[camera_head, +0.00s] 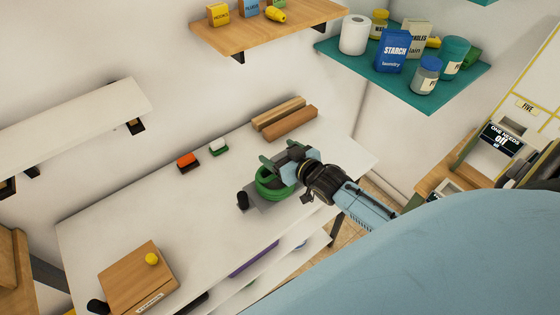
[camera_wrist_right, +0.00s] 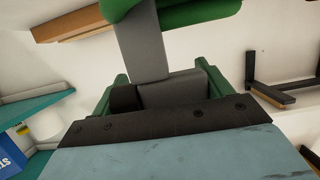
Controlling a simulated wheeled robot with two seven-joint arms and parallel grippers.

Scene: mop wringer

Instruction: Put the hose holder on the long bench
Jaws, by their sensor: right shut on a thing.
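The hose holder (camera_head: 263,200) has a grey plate with a green coiled hose around it. It is at the right part of the long white bench (camera_head: 190,210). I cannot tell whether it touches the bench top. My right gripper (camera_head: 284,168) is shut on the hose holder from the right side and hides part of it. In the right wrist view the grey part of the hose holder (camera_wrist_right: 145,45) runs between the fingers, with green hose at the top. My left gripper is not in view.
A wooden box (camera_head: 138,278) with a yellow knob stands at the bench's near left. Orange (camera_head: 187,161) and green (camera_head: 218,146) brushes and two wooden blocks (camera_head: 285,118) lie along the back. A teal shelf (camera_head: 425,97) with several goods hangs above right. The bench's middle is clear.

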